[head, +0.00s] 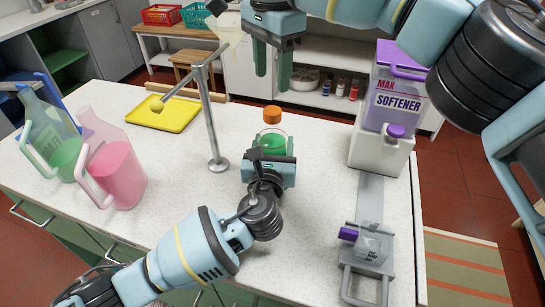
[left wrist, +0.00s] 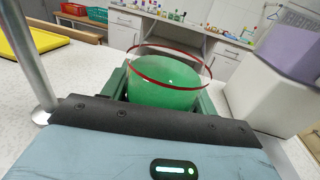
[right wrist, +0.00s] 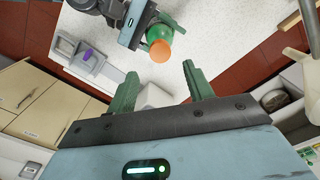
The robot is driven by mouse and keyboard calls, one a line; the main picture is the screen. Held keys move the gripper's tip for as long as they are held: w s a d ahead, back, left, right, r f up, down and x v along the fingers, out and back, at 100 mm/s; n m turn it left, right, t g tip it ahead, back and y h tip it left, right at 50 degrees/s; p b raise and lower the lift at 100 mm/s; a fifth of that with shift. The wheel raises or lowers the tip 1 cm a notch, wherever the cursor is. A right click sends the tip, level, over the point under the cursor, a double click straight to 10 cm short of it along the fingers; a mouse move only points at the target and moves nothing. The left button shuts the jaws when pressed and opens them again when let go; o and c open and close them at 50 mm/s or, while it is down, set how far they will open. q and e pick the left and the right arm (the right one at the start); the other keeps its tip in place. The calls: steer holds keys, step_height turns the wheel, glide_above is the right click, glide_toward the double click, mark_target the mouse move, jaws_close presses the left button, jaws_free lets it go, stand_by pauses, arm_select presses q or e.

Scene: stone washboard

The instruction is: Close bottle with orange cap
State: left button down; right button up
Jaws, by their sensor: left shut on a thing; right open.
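A clear bottle (head: 273,141) with green liquid stands near the middle of the counter. My left gripper (head: 270,160) is shut around the bottle's body. The cap is not visible in the left wrist view. My right gripper (head: 272,80) is open and empty, beyond and above the cap, fingers pointing down.
A metal stand (head: 212,120) holding a funnel rises left of the bottle. Pink (head: 117,165) and green (head: 52,140) jugs stand at left, near a yellow tray (head: 163,111). A softener dispenser (head: 384,150) stands at right. The counter between stand and dispenser is mostly clear.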

mark_target(272, 110)
steer(key=shift+m, duration=0.9)
steer(key=shift+f, duration=4)
